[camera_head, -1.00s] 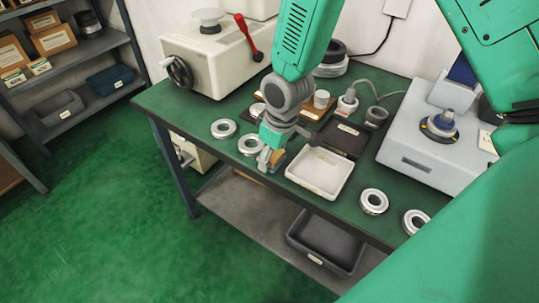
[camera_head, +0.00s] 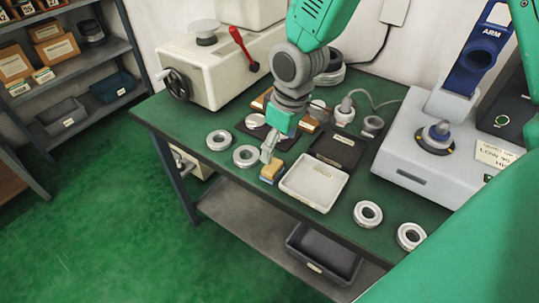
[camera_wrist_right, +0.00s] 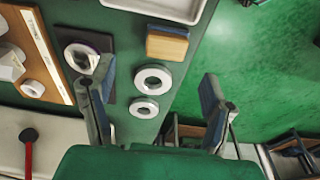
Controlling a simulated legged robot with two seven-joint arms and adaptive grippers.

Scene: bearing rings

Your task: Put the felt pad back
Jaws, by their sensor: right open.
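A small tan block with a blue-grey layer, which looks like the felt pad (camera_head: 272,170), lies on the green bench near its front edge, left of the white tray. The right wrist view also shows the felt pad (camera_wrist_right: 167,44), flat and apart from the fingers. My right gripper (camera_head: 268,150) is just above and behind the pad in the head view. Its fingers (camera_wrist_right: 155,100) are spread and empty in the right wrist view. My left gripper is not in view.
The white tray (camera_head: 291,187) and a dark tray (camera_head: 352,151) are close to the pad. Two metal rings (camera_head: 219,140) (camera_head: 245,156) lie to its left and two more (camera_head: 367,214) (camera_head: 411,236) to the right. A grey machine (camera_head: 397,145) stands at right.

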